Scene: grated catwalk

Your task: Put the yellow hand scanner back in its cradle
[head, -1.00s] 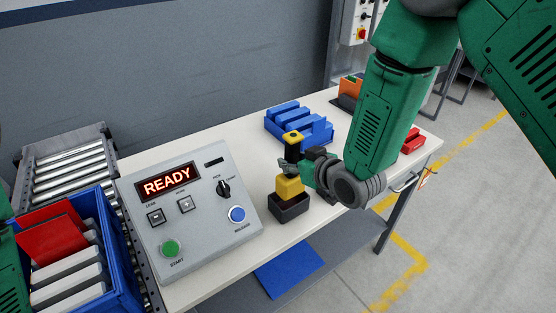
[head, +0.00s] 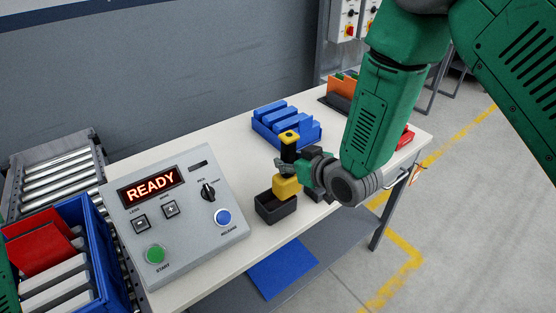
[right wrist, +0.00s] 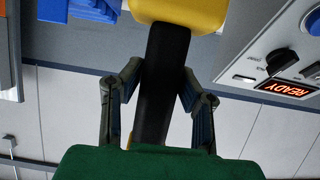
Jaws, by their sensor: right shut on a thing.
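The yellow hand scanner (head: 286,186) is upright, with a yellow block at the bottom, a black grip and a yellow cap. My right gripper (head: 290,165) is shut on its black grip. In the right wrist view, the fingers (right wrist: 158,85) press both sides of the black grip, below a yellow part of the scanner (right wrist: 180,12). The cradle (head: 275,209) is a dark open-topped box on the bench. The scanner's lower block is over its back right part in the picture; part of the dark inside shows at left. I cannot tell whether they touch. My left gripper is out of view.
A grey control panel (head: 181,247) reading READY stands left of the cradle. A blue bin (head: 303,138) stands behind, and an orange bin (head: 341,88) farther back. A blue crate (head: 108,267) and roller conveyor (head: 66,165) are at left. The bench (head: 240,122) has bare surface between.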

